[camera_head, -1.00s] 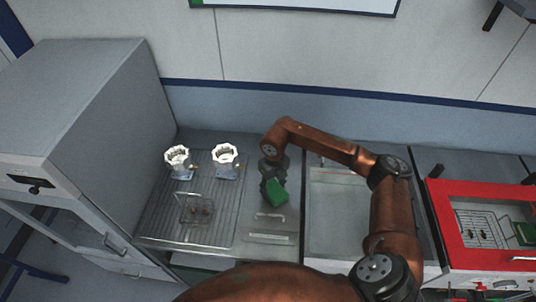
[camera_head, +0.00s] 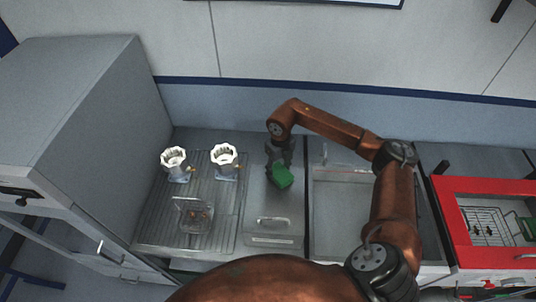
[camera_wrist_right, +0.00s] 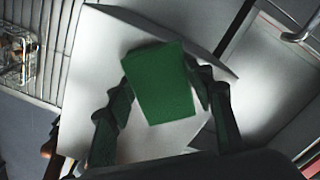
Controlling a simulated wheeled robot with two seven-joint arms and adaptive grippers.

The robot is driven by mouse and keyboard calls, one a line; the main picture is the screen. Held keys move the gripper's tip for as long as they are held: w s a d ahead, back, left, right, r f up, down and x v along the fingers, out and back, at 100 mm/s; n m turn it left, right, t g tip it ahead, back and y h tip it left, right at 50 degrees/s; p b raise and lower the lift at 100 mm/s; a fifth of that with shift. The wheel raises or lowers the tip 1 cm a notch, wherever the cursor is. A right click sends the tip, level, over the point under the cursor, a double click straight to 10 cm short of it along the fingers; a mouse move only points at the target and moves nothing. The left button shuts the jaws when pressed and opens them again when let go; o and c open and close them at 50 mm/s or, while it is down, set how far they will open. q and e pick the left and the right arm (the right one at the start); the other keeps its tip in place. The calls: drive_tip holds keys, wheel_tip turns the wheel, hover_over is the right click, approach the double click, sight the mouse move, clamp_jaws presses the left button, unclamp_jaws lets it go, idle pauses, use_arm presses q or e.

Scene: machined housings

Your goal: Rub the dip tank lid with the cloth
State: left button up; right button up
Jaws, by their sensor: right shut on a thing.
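The green cloth (camera_head: 282,177) is a folded block held in my right gripper (camera_head: 276,164). In the right wrist view the cloth (camera_wrist_right: 160,84) sits between the two dark fingers of the gripper (camera_wrist_right: 163,88), which are shut on it. The lid also shows as a pale surface below the cloth in the right wrist view (camera_wrist_right: 92,75). My left gripper is not in view.
Left of the lid, a ribbed drainboard (camera_head: 156,226) bears two white-topped housings (camera_head: 175,164) (camera_head: 225,161) and a wire basket (camera_head: 193,214). A sink basin (camera_head: 338,222) lies to the right. A red-framed unit (camera_head: 451,220) stands farther right.

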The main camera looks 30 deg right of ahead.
drive_tip(key=r+p, duration=0.1)
drive_tip(key=r, duration=0.3)
drive_tip(key=shift+s, duration=0.2)
drive_tip(key=shift+r+p, duration=0.4)
drive_tip(key=shift+r, duration=0.3)
drive_tip(key=shift+w+r+p, duration=0.15)
drive_tip(key=shift+r+p, duration=0.2)
drive_tip(key=shift+r, duration=0.35)
drive_tip(key=shift+r+p, duration=0.3)
drive_tip(key=shift+r, duration=0.5)
